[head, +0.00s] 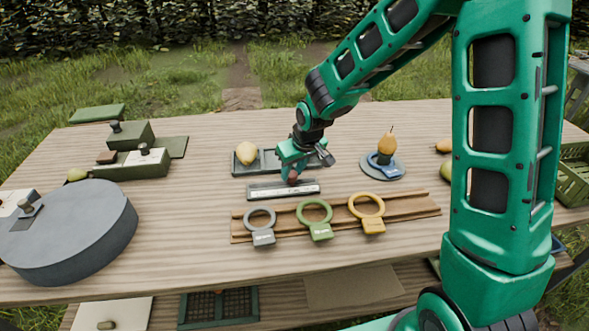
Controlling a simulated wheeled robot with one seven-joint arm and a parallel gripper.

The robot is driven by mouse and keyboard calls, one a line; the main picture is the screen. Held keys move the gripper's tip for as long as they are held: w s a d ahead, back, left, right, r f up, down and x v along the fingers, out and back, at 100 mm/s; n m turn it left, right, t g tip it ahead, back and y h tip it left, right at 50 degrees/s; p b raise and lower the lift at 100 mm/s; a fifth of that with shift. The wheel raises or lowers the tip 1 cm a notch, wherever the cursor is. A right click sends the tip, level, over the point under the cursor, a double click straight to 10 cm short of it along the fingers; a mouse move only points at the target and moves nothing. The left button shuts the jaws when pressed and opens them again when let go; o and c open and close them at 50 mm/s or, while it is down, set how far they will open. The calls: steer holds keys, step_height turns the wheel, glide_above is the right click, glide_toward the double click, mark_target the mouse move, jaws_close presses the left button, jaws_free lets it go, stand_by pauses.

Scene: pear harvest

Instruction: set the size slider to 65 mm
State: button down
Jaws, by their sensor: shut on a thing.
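The size slider (263,191) is a low grey bar with a pale scale strip along its front, near the middle of the wooden table. My gripper (293,178) reaches down from behind to the slider, right of its middle. It is shut on a small reddish-brown slider knob (292,180), which is partly hidden by the jaws. The scale marks are too small to read, so I cannot tell which size the knob stands at.
Grey, green and yellow ring gauges (315,209) lie on a wooden rack (410,206) in front of the slider. A tray (240,169) with a yellow pear (246,153) is close behind. Another pear (387,145) stands right. A round grey drum (70,235) is left.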

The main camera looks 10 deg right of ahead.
steer(key=shift+d, duration=0.15)
steer(key=c, duration=1.4)
jaws_free()
steer(key=shift+o, duration=0.2)
steer(key=shift+r, duration=0.15)
steer(key=v, duration=1)
steer(key=shift+s+r, duration=0.15)
steer(key=shift+r, duration=0.05)
